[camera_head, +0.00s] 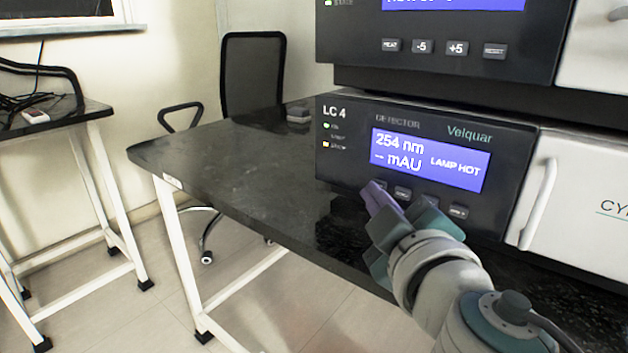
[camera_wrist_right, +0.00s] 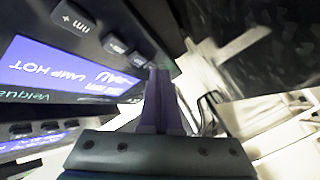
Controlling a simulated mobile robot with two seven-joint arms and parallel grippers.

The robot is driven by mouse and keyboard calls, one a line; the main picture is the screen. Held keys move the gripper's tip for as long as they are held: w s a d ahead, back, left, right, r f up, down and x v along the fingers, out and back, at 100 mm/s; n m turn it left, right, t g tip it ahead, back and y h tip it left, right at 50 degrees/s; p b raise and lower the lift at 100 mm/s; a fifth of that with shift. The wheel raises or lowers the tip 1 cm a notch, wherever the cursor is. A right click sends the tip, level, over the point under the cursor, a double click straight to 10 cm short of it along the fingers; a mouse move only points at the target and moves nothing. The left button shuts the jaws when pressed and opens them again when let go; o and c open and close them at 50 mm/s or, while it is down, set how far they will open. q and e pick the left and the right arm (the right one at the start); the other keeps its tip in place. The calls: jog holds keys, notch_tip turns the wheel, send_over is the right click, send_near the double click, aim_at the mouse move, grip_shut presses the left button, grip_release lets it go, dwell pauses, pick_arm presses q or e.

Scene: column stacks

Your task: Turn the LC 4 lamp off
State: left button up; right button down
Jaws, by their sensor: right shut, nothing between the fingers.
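The LC 4 detector (camera_head: 350,150) is a dark unit on the black bench, labelled "LC 4 DETECTOR Velquar". Its blue display (camera_head: 430,160) reads "254 nm", "-- mAU" and "LAMP HOT". A row of small buttons runs below the display; one button (camera_head: 402,193) shows left of centre and another (camera_head: 458,211) at the right. My right gripper (camera_head: 374,192) is shut and empty, its tips at the left end of this row, hiding part of it. In the right wrist view the shut fingers (camera_wrist_right: 160,75) point at the panel's end; whether they touch is unclear. My left gripper is not in view.
Another dark unit with a blue display and buttons (camera_head: 457,48) sits above the detector. A white door with a handle (camera_head: 538,203) is to its right. The black bench top (camera_head: 240,160) is mostly clear left of the detector. A black chair (camera_head: 252,75) stands behind.

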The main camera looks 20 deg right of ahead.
jog(key=shift+s+a, duration=0.45)
jog(key=shift+a, duration=0.1)
jog(key=shift+s+a, duration=0.1)
jog(key=shift+s+a+f+b, duration=0.1)
jog(key=shift+s+a+b, duration=0.25)
jog(key=shift+s+a, duration=0.3)
jog(key=shift+s+a+b, duration=0.35)
jog(key=shift+s+a, duration=0.1)
jog(key=shift+a, duration=0.35)
jog(key=shift+s+a, duration=0.45)
jog(key=shift+a, duration=0.1)
jog(key=shift+d+r, duration=0.1)
jog(key=shift+r, duration=0.1)
